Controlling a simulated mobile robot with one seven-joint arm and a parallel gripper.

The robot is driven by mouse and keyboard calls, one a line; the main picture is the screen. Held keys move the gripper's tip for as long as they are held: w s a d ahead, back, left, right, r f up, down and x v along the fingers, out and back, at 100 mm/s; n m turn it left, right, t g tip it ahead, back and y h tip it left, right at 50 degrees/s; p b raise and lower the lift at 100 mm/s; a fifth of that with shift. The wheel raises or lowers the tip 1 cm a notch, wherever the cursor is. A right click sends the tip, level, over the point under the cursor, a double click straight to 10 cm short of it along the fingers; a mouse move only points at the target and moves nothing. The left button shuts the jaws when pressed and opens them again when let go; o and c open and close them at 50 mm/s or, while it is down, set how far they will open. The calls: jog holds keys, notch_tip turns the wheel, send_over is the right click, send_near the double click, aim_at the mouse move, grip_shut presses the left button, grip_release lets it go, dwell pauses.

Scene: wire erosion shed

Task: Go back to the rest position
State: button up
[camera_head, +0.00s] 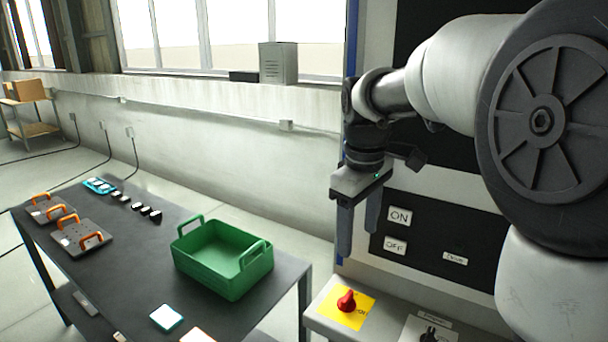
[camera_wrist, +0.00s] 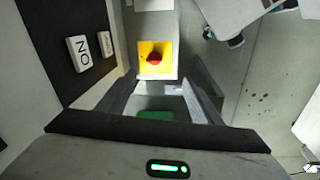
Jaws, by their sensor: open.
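My gripper (camera_head: 358,225) is open and empty, pointing down in front of the machine's control panel. Its fingers also show in the wrist view (camera_wrist: 160,100), with nothing between them. In the head view it hangs just left of the white ON button (camera_head: 398,216) and the white OFF button (camera_head: 394,245), apart from them. The red knob (camera_head: 347,300) on its yellow plate (camera_head: 330,307) sits below the gripper. The knob also shows in the wrist view (camera_wrist: 154,58), beyond the fingertips.
A dark table (camera_head: 120,268) stands at left with a green crate (camera_head: 215,277), plates with orange handles (camera_head: 82,238), a blue tray (camera_head: 99,186) and small dark blocks (camera_head: 137,206). A ledge (camera_head: 316,322) juts out under the panel. The floor (camera_head: 290,240) between table and wall is clear.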

jog(key=s+m+t+p, duration=0.1)
jog(key=s+m+t, duration=0.3)
jog(key=s, duration=1.6)
jog(key=m, duration=0.4)
jog(key=shift+m, duration=0.3)
jog(key=shift+d+r, duration=0.1)
jog(key=shift+d, duration=0.05)
